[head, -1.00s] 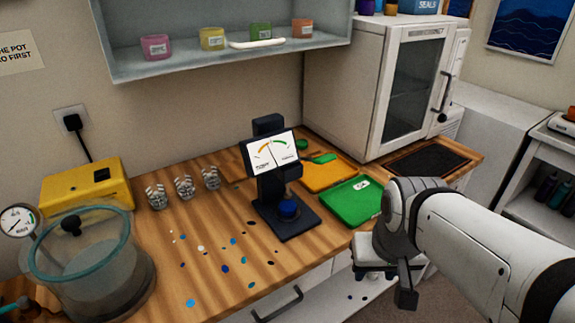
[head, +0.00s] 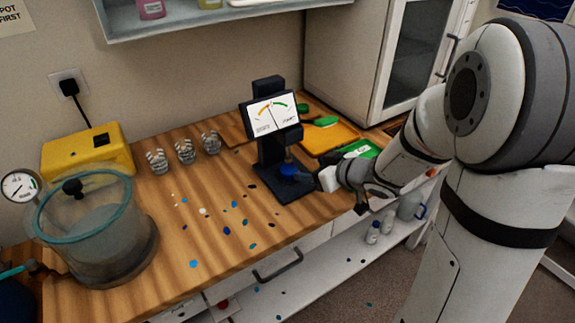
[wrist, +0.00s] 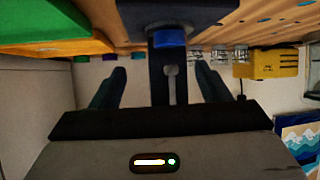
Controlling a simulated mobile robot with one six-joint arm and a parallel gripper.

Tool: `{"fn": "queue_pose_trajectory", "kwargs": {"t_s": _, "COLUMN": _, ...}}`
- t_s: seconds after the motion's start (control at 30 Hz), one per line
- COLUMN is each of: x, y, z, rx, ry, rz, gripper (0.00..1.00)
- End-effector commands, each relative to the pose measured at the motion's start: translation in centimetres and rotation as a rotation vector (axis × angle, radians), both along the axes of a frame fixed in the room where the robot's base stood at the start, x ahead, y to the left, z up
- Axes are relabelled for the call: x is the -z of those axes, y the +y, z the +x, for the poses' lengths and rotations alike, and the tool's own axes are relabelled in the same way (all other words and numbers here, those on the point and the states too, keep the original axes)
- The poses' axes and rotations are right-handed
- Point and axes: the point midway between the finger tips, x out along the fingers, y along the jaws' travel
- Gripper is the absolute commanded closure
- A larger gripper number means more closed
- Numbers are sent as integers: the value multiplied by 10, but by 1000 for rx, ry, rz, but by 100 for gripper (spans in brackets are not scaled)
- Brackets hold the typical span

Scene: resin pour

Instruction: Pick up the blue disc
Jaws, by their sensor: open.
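The blue disc (head: 289,170) sits on the base of the dark gauge stand (head: 268,150), below its dial. It also shows in the wrist view (wrist: 170,38), where the picture is upside down, ahead of my fingers and roughly between their lines. My gripper (head: 313,180) is just to the right of the disc, low over the front of the bench. In the wrist view both fingers of my gripper (wrist: 159,70) stand apart with nothing between them. Whether a fingertip touches the disc cannot be told.
Several striped cups (head: 185,152) stand left of the stand. Small coloured chips lie scattered on the bench (head: 165,230). A glass pot (head: 90,235) and yellow box (head: 88,151) are at far left.

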Motion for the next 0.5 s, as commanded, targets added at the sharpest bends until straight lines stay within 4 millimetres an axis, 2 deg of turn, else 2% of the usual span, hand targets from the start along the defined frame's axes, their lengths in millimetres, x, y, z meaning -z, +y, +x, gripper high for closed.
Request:
{"fn": "queue_pose_trajectory", "kwargs": {"t_s": 0.13, "x": 8, "y": 13, "z": 3, "rx": -35, "ry": 7, "rz": 24, "gripper": 31}}
{"fn": "queue_pose_trajectory", "kwargs": {"t_s": 0.5, "x": 35, "y": 46, "z": 27, "rx": -35, "ry": 7, "rz": 22, "gripper": 31}}
